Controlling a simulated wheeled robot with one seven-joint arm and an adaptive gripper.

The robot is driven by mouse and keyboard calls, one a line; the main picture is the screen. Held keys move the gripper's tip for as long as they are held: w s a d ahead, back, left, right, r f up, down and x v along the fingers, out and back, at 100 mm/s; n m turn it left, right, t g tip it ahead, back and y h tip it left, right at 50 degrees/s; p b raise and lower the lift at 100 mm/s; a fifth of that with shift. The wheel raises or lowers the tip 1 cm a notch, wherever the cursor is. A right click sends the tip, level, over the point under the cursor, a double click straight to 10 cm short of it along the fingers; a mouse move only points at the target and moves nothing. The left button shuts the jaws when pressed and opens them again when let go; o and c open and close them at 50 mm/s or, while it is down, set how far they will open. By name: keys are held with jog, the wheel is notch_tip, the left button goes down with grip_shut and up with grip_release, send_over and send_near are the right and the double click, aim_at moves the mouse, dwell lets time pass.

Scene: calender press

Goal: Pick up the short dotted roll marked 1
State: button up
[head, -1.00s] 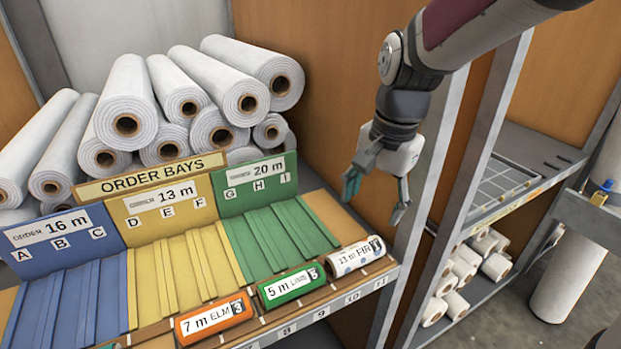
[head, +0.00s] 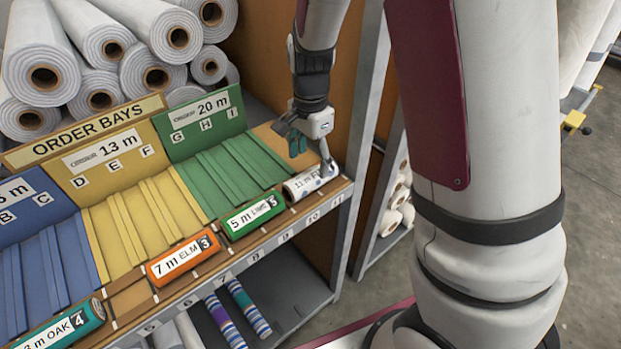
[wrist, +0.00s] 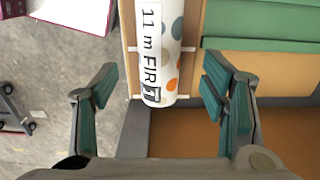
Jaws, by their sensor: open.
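The short white roll with orange and teal dots, labelled 11 m FIR (head: 305,184), lies at the right end of the front ledge of the order bays. In the wrist view this dotted roll (wrist: 173,60) runs down from the top edge, and its dark number tag, which looks like a 1, is at its lower end. My gripper (head: 310,154) is open and empty, just above the roll. In the wrist view my gripper (wrist: 160,85) has its fingers spread on both sides of the roll's tagged end, with visible gaps. One finger partly hides the roll in the head view.
A green 5 m roll (head: 253,215), an orange 7 m ELM roll (head: 184,256) and a teal OAK roll (head: 62,329) lie along the same ledge. A grey shelf post (head: 360,150) stands close right of my gripper. Long white rolls are stacked behind the bays.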

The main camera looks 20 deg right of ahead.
aim_at(311, 172)
jog(key=shift+f, duration=2.7)
jog(key=shift+c, duration=0.3)
jog(key=c, duration=1.2)
